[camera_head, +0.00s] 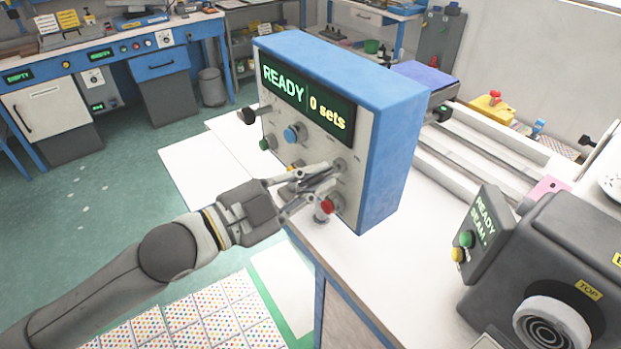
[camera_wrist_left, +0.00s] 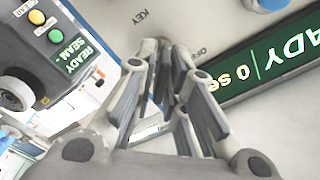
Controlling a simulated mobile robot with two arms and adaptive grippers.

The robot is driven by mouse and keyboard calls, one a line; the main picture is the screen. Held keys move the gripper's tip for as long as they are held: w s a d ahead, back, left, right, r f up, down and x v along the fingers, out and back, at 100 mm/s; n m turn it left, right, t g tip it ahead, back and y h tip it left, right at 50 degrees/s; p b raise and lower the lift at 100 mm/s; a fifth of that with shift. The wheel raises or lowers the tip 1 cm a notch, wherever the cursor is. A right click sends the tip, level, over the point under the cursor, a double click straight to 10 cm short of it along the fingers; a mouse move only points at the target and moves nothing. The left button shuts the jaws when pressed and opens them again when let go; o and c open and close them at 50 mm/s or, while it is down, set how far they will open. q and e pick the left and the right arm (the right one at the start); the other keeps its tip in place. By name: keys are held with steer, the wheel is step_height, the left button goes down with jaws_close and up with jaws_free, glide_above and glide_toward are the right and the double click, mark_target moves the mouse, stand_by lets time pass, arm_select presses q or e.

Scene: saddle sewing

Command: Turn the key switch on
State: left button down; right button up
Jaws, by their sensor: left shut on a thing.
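The blue control box (camera_head: 385,140) stands on the white bench, its pale front panel facing my left arm. Its display (camera_head: 305,100) reads "READY" and "0 sets" in the head view. The key switch (camera_head: 341,163) is a small grey round part on the right of the panel, mostly covered by my fingers. My left gripper (camera_head: 332,175) reaches it from the front and is shut on it. In the left wrist view the fingertips (camera_wrist_left: 166,88) meet at the panel between the printed words "KEY" and "OFF"; the key's angle is hidden. My right gripper is out of view.
A red button (camera_head: 326,206) sits just below the gripper; a blue knob (camera_head: 293,133), a green button (camera_head: 267,143) and a black knob (camera_head: 247,116) are to its left. A dark machine reading "READY SEAM" (camera_head: 482,222) stands at right.

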arm_select(q)
steer(key=c, duration=1.6)
jaws_free()
steer(key=v, duration=1.2)
